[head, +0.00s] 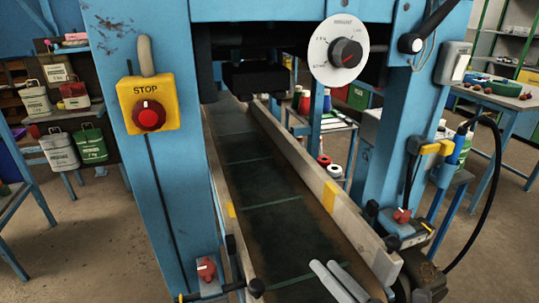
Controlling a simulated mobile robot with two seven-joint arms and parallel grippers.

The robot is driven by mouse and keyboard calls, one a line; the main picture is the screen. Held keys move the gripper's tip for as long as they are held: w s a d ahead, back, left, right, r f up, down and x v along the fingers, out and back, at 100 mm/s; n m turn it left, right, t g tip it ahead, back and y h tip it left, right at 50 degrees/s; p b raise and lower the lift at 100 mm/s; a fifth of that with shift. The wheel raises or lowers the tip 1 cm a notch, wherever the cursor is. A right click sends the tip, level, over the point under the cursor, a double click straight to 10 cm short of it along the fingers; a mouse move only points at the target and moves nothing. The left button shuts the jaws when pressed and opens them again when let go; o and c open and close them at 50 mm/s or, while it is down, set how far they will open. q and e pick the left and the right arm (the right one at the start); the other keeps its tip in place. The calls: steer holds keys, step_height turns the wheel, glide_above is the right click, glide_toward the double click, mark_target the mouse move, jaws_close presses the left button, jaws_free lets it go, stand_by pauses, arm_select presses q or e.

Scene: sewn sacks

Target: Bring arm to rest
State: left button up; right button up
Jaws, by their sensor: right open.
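My right gripper (325,266) shows at the bottom edge, right of centre, as two light grey fingers side by side with a narrow gap. It is open, and I see nothing between the fingers. It is over the near end of the dark conveyor belt (265,225); whether it touches the belt I cannot tell. The rest of my right arm is out of the picture. My left gripper is not in view.
A blue machine frame (165,200) stands around the belt, with a yellow stop box (148,103) and a white dial (338,50). Pale side rails (315,180) edge the belt. Sacks (60,150) sit on shelves at left. A worktable (500,95) stands at right.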

steer(key=s+d+f+m+g+h, duration=0.1)
steer(key=d+f+m+g+h, duration=0.25)
steer(key=m, duration=0.75)
steer(key=s+d+f+m+h, duration=0.2)
steer(key=d+m+h, duration=0.2)
steer(key=m+h, duration=0.45)
steer(key=s+a+f+m+g+y, duration=0.1)
steer(key=s+a+f+m+g, duration=0.15)
steer(key=s+m+g, duration=0.4)
steer(key=s+a+f+m+g+y, duration=0.1)
steer(key=s+f+m+g, duration=0.25)
steer(key=s+m, duration=0.45)
steer(key=s+f+n, duration=0.2)
steer(key=s+f, duration=0.1)
steer(key=f, duration=2)
steer(key=s+d+f+g, duration=0.1)
steer(key=s+d+f, duration=0.2)
steer(key=s+f, duration=1)
steer(key=shift+s, duration=1.05)
